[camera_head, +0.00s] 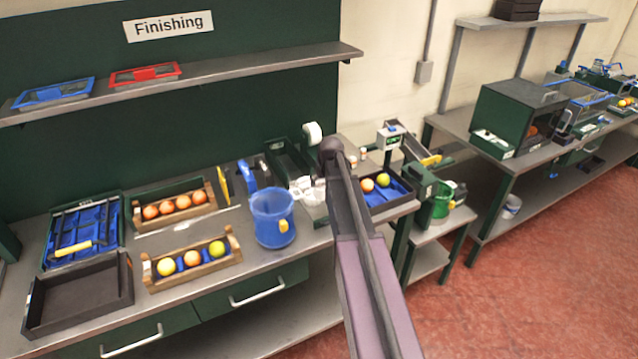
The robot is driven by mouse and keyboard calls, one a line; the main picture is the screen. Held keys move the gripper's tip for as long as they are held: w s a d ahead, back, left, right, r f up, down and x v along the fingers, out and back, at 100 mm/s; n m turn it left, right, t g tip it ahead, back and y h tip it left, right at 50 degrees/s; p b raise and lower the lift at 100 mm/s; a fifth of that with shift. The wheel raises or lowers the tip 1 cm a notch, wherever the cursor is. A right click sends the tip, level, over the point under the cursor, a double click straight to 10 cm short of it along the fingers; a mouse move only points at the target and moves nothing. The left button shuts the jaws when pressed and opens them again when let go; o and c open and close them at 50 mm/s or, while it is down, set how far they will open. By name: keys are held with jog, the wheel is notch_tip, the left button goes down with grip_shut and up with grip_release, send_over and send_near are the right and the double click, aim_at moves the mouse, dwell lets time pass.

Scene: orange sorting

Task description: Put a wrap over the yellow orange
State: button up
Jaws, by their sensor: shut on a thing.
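My arm rises from the lower right.
A blue bucket (272,232) stands between my gripper and the rack. A back rack (139,219) holds several oranges. An empty dark tray (122,296) and a blue-lined tray (119,240) are at left. A blue-lined tray (398,192) with two fruits stands right of my arm.

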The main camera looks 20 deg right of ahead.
jog(key=shift+f+b, duration=1)
jog(key=shift+s, duration=0.1)
